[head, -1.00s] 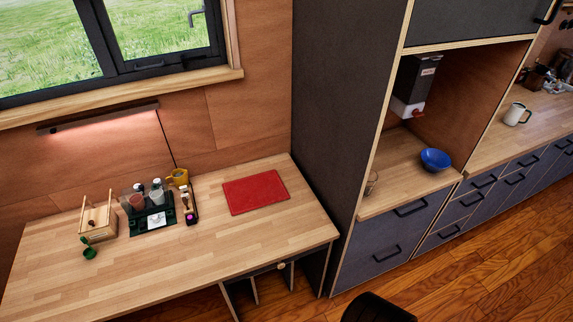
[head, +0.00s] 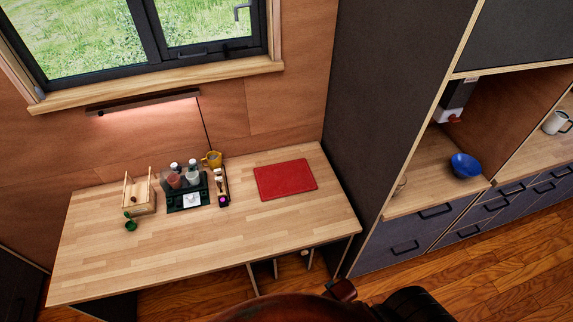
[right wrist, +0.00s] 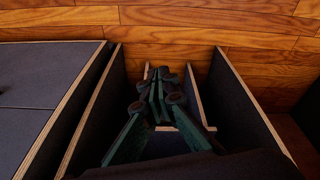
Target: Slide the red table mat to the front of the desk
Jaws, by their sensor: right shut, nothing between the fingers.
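The red table mat (head: 285,180) lies flat on the right part of the wooden desk (head: 230,235), towards the wall side. Bare desk lies between it and the front edge. My right gripper (right wrist: 160,78) shows in the right wrist view, its dark fingers together and empty. It is over dark panels and a wooden floor, and the mat does not show in that view. Neither gripper shows in the head view.
A tall dark cabinet (head: 390,90) borders the desk's right end. A blue bowl (head: 465,165) sits farther right.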

